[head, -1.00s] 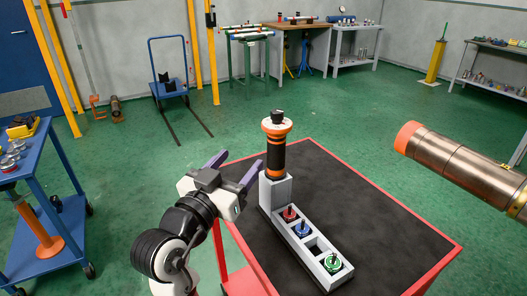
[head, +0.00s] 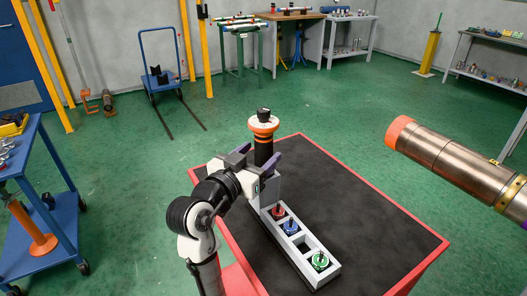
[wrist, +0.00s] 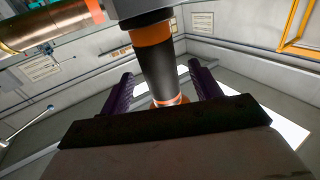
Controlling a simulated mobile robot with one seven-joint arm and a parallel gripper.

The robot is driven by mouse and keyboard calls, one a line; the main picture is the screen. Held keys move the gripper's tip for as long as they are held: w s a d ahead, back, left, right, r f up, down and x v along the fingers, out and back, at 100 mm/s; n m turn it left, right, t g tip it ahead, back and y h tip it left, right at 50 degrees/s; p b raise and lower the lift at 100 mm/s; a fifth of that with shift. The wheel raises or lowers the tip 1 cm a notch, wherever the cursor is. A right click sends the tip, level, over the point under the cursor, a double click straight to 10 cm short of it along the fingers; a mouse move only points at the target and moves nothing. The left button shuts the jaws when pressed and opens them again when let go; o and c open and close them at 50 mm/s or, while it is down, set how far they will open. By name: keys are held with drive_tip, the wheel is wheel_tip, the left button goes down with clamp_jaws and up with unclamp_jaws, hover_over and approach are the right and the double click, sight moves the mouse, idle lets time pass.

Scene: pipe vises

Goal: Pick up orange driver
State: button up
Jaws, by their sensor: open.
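The orange driver (head: 264,125) stands upright at the far end of a grey holder (head: 266,190) on the cart. It has a black and orange body with a wide orange and white collar and a dark top. My gripper (head: 260,164) is open, with its purple fingers at either side of the driver's lower body. In the wrist view the driver (wrist: 158,72) rises between the two spread fingers (wrist: 161,90). I cannot tell whether a finger touches it. The driver's lowest part is hidden behind my gripper in the head view.
The holder also carries red (head: 278,211), blue (head: 291,227) and green (head: 320,261) pieces, with one empty slot. The black cart top (head: 365,215) is clear to the right. A large copper-coloured pipe (head: 455,165) juts in from the right. A blue cart (head: 45,215) stands at left.

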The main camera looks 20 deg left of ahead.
drive_tip(key=w, duration=0.2)
drive_tip(key=w+d+p, duration=0.1)
drive_tip(key=w, duration=0.1)
drive_tip(key=shift+w, duration=0.3)
drive_tip(key=shift+r, duration=0.15)
drive_tip(key=c, duration=1.4)
drive_tip(key=shift+o, duration=0.2)
